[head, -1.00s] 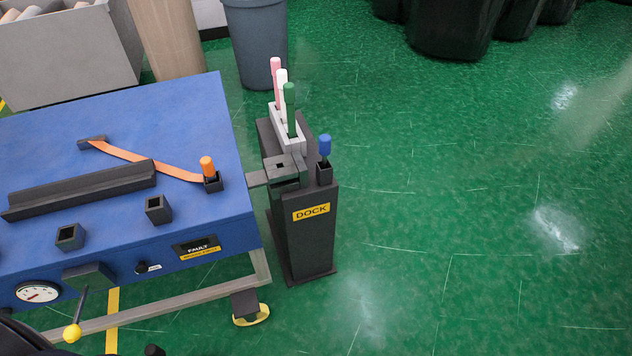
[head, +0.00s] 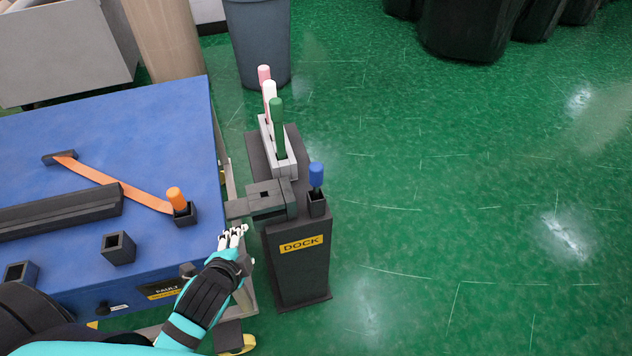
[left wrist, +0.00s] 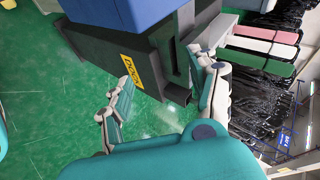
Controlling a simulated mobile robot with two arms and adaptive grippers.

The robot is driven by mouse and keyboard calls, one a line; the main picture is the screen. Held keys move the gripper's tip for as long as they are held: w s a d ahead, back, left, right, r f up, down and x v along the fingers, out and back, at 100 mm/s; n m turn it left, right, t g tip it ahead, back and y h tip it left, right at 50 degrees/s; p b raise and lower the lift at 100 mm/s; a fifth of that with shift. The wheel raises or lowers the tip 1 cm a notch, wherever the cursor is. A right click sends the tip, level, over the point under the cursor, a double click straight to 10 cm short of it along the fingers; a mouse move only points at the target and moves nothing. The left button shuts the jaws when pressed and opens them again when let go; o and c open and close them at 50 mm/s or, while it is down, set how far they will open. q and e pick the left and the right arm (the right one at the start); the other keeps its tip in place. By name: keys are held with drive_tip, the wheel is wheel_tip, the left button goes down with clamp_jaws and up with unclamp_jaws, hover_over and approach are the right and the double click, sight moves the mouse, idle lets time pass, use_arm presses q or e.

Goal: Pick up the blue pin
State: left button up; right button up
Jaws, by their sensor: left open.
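The blue pin (head: 316,174) stands upright in a small black socket (head: 317,206) at the right front of the dark dock (head: 300,265). My left gripper (head: 232,237) is open and empty, beside the blue table's right front edge. It is left of and nearer than the pin, clearly apart from it. In the left wrist view, the spread fingers (left wrist: 162,98) point toward the dock's yellow label (left wrist: 131,73); I cannot make out the blue pin there. My right gripper is not in view.
Pink (head: 264,77), white (head: 269,97) and green (head: 277,125) pins stand in a pale holder behind the blue pin. The blue table (head: 150,105) carries an orange pin (head: 175,199) with a strap. A grey bin (head: 258,45) stands behind.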

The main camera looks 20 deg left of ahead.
use_arm(q)
drive_tip(key=w+a+r+m+t, duration=0.1)
drive_tip(key=w+r+m+t, duration=0.1)
drive_tip(key=w+m+t, duration=0.3)
drive_tip(key=m+t+h, duration=0.2)
drive_tip(key=m+h, duration=0.7)
drive_tip(key=m, duration=1.5)
approach(312, 179)
drive_tip(key=p+x, duration=0.1)
drive_tip(key=x, duration=0.5)
drive_tip(key=shift+d+f, duration=0.1)
drive_tip(key=shift+d, duration=0.1)
drive_tip(key=shift+a+x, duration=0.15)
drive_tip(key=shift+x, duration=1.2)
drive_tip(key=shift+a+x, duration=0.15)
drive_tip(key=shift+x, duration=1.25)
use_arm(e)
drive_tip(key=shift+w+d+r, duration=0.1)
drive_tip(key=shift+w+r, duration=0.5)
use_arm(q)
clamp_jaws()
